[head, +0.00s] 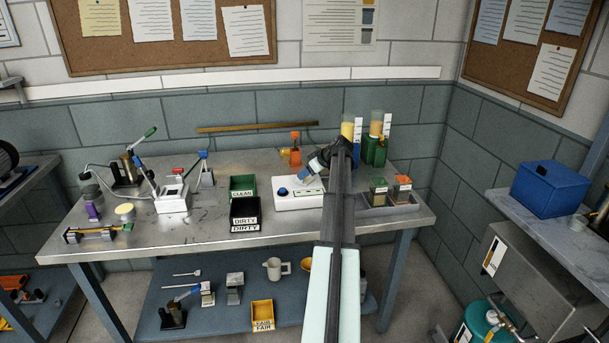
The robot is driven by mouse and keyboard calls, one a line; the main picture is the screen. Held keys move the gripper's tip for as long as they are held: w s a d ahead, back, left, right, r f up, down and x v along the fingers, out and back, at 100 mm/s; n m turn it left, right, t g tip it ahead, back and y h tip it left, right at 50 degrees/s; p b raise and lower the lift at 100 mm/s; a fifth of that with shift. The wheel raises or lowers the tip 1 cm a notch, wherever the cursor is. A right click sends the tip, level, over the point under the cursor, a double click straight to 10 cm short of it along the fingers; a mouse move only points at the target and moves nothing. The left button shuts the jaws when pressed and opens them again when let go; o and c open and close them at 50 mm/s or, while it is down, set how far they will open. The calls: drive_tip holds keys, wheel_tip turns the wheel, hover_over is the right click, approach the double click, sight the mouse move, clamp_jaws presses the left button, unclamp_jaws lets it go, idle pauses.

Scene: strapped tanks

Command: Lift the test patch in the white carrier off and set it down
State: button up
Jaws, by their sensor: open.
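My arm reaches up the middle of the head view. My gripper (308,175) is small here, tilted down to the left over a white flat unit (299,196) with a blue knob. Its jaws are open, and I see nothing held. Two upright tanks with yellow contents stand at the back: the left tank (347,130) is partly behind my arm, and the right tank (377,127) stands in a green holder (374,150). Each has a white strip beside it. I cannot make out a test patch or clearly tell which thing is the white carrier.
On the metal bench (180,237), a green CLEAN bin (243,183) and black DIRTY bins (245,213) stand left of the white unit. A grey tray (404,208) with two small containers is right of my arm.

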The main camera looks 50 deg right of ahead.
drive_tip(key=v, duration=1.2)
idle(0.3)
